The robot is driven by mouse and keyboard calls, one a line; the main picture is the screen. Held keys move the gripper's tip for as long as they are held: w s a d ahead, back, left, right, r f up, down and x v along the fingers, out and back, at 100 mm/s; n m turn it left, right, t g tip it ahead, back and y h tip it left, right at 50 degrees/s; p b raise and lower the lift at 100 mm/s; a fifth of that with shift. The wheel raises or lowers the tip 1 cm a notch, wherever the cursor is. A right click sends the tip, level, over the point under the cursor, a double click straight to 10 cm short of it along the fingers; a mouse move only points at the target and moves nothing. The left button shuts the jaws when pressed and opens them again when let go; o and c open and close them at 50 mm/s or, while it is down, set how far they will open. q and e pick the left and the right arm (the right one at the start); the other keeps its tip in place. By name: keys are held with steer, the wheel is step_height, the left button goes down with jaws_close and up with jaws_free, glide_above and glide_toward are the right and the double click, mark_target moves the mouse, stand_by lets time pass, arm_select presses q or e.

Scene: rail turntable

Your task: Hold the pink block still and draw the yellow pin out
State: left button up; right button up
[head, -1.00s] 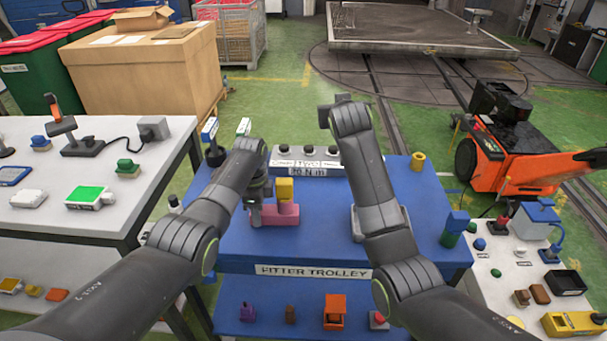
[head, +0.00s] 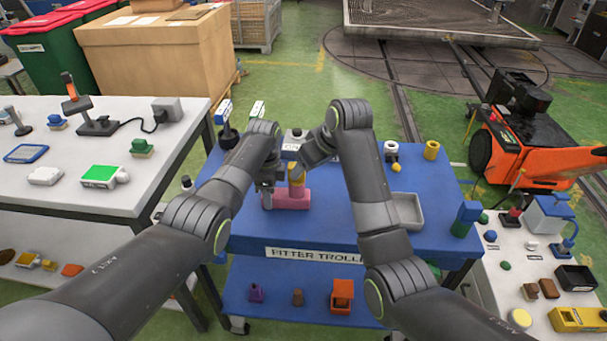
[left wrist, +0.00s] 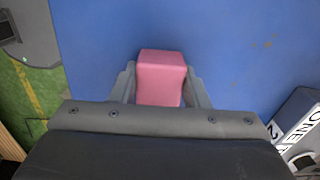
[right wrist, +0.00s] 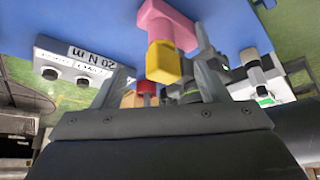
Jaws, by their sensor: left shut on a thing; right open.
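The pink block (head: 291,199) lies on the blue trolley top. My left gripper (head: 267,198) is shut on the pink block, with a finger on each side of it in the left wrist view (left wrist: 160,85). The yellow pin (right wrist: 163,63) stands in the pink block, its square yellow head above it in the right wrist view. My right gripper (right wrist: 165,88) is open, with the yellow head just beyond its fingers. In the head view the right gripper partly covers the pin (head: 296,177). Whether the fingers touch the pin I cannot tell.
A grey tray (head: 407,210) and a yellow ring-shaped piece (head: 431,150) are on the trolley's right side. A torque display box (right wrist: 75,62) stands at the back. A white bench (head: 60,190) is at left and an orange machine (head: 535,150) at right.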

mark_target(301, 179)
steer(key=x, duration=0.9)
steer(key=shift+a+f, duration=0.1)
steer(key=shift+c, duration=0.5)
steer(key=shift+w, duration=0.1)
steer(key=c, duration=0.9)
steer(key=o, duration=0.3)
steer(key=c, duration=0.4)
